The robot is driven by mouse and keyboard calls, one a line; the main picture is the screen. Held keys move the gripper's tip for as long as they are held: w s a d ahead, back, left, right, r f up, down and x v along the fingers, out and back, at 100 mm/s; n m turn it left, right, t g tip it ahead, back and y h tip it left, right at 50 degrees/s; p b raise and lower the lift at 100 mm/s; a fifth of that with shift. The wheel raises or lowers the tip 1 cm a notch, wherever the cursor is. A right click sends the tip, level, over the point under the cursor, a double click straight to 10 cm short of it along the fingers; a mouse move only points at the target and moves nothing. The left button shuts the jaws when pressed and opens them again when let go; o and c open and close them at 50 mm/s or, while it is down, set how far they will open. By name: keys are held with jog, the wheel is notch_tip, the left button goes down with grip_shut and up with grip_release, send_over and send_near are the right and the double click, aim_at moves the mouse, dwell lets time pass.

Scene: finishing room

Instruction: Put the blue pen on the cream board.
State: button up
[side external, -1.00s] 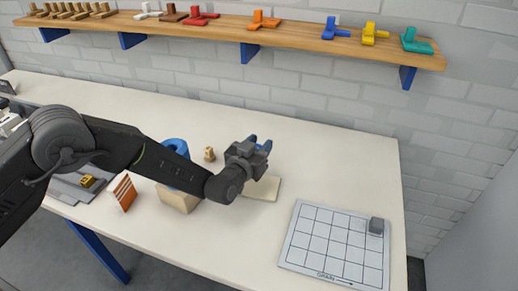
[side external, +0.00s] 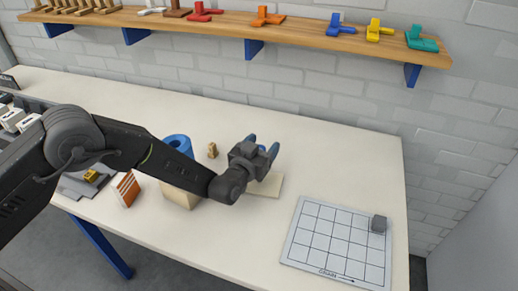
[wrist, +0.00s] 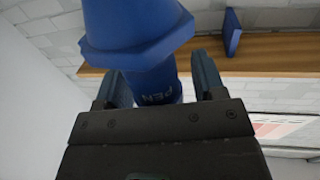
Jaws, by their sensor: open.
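The blue pen (wrist: 140,35) fills the upper middle of the wrist view, a thick blue body with a flared faceted part and the letters PEN. It stands between the two fingers of my gripper (wrist: 158,85), with a gap at the right finger. The fingers are apart. In the side view my gripper (side external: 262,146) is over the far part of the cream board (side external: 268,187), which lies flat on the table, partly covered by the gripper. The pen is hidden there behind the gripper, so I cannot tell whether its base touches the board.
A blue ring-shaped thing (side external: 178,143) and a pale block (side external: 181,196) are beside my arm. A small tan piece (side external: 212,151) stands behind it. A striped block (side external: 126,189) is left. A gridded plate (side external: 337,245) with a grey cube (side external: 379,224) lies right.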

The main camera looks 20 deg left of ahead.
jog(key=s+a, duration=0.2)
jog(key=s, duration=1)
jog(key=shift+r, duration=0.15)
jog(key=shift+w, duration=0.1)
jog(key=s+a+r+g, duration=0.25)
jog(key=a+r, duration=0.25)
jog(key=r, duration=0.3)
jog(key=s+a+r+g, duration=0.1)
jog(key=a+r+g, duration=0.2)
jog(key=a+r, duration=0.3)
jog(key=s+a+r+g+y, duration=0.1)
jog(key=s+a, duration=0.3)
jog(key=s, duration=0.4)
jog(key=s+a+r+n+g+y, duration=0.1)
jog(key=s+a+r+g, duration=0.1)
jog(key=s, duration=0.6)
jog(key=s+a+r+g, duration=0.1)
jog(key=s+a+g, duration=0.2)
jog(key=s+a, duration=0.3)
jog(key=shift+s+a+r+n+g+y, duration=0.25)
jog(key=shift+s+r+n+g+y, duration=0.15)
jog(key=shift+s, duration=0.7)
